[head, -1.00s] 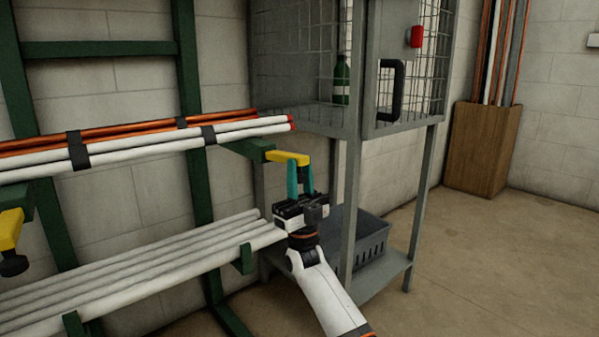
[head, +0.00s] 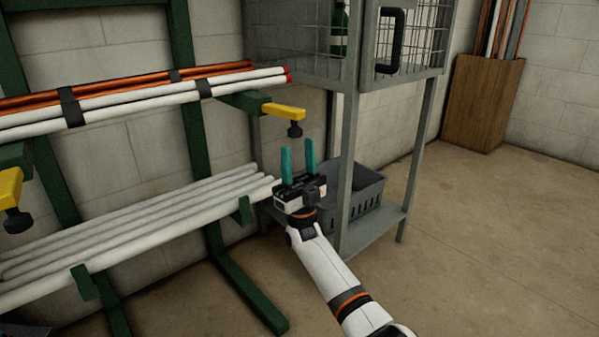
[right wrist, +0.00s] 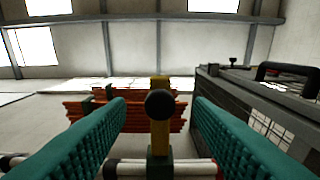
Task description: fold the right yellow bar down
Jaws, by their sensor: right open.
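The right yellow bar (head: 284,111) sticks out to the right from a green rack arm, under the front end of the white and copper pipes. A black knob (head: 295,129) hangs below its outer end. My right gripper (head: 297,147) is open and empty just below the knob, its two teal fingers pointing up. In the right wrist view the knob (right wrist: 159,104) shows between the spread fingers, with part of the yellow bar (right wrist: 160,138) behind it; I see no contact. My left gripper is not in view.
A grey wire cabinet (head: 352,150) stands close right of my right gripper, with a grey crate (head: 358,190) on its low shelf. White pipes (head: 150,215) lie on the lower rack arms. Another yellow bar (head: 10,187) is at the far left.

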